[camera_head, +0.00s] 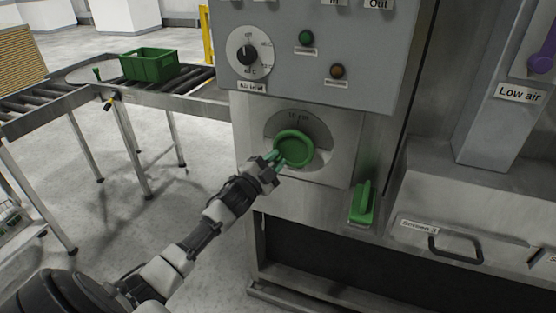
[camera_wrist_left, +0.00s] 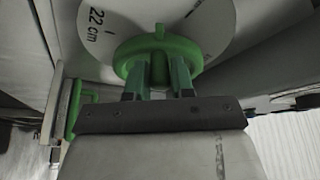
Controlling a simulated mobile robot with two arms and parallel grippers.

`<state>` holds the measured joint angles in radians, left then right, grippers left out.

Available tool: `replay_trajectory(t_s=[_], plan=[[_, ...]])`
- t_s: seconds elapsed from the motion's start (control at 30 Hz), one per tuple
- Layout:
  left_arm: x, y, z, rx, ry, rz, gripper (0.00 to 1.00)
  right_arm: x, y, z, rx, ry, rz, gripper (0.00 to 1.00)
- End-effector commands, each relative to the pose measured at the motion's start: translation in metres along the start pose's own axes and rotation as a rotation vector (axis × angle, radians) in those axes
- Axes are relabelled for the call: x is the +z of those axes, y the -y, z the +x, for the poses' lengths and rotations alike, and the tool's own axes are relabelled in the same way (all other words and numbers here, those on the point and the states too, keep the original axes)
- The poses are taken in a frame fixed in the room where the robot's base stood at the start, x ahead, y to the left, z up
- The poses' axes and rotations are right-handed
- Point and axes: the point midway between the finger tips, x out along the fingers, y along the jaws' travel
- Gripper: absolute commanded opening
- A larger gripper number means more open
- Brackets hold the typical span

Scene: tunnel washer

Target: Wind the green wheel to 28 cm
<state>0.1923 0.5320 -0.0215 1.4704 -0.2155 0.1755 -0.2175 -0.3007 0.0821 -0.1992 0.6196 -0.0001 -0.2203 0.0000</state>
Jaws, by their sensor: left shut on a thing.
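The green wheel (camera_head: 296,150) is mounted on a metal panel on the front of the machine, in front of a round scale plate. The plate's upper label in the head view is too small to read surely. My left gripper (camera_head: 275,161) reaches in from the lower left and is shut on the wheel's near-left rim. Its green fingers (camera_wrist_left: 158,76) show in the wrist view. My right gripper is not in view.
A control panel with a black knob (camera_head: 247,57), a green button (camera_head: 306,38) and an orange-brown button (camera_head: 337,71) is above the wheel. A green handle (camera_head: 362,203) juts out at lower right. A roller conveyor with a green crate (camera_head: 150,66) stands at left.

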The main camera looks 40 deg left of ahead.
Motion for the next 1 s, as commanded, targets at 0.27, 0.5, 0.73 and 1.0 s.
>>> replay_trajectory(t_s=[0.27, 0.5, 0.73, 1.0], plan=[[-0.005, 0.019, 0.004, 0.066, -0.002, 0.192, 0.0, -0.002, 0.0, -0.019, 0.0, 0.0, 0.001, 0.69], [-0.008, 0.025, 0.005, 0.118, -0.002, 0.319, 0.0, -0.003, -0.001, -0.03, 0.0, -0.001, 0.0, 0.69], [-0.009, 0.026, 0.006, 0.144, -0.003, 0.384, 0.0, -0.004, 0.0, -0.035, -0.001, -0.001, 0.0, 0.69], [-0.009, 0.026, 0.006, 0.151, -0.002, 0.402, 0.0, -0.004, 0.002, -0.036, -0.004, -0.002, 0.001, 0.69]])
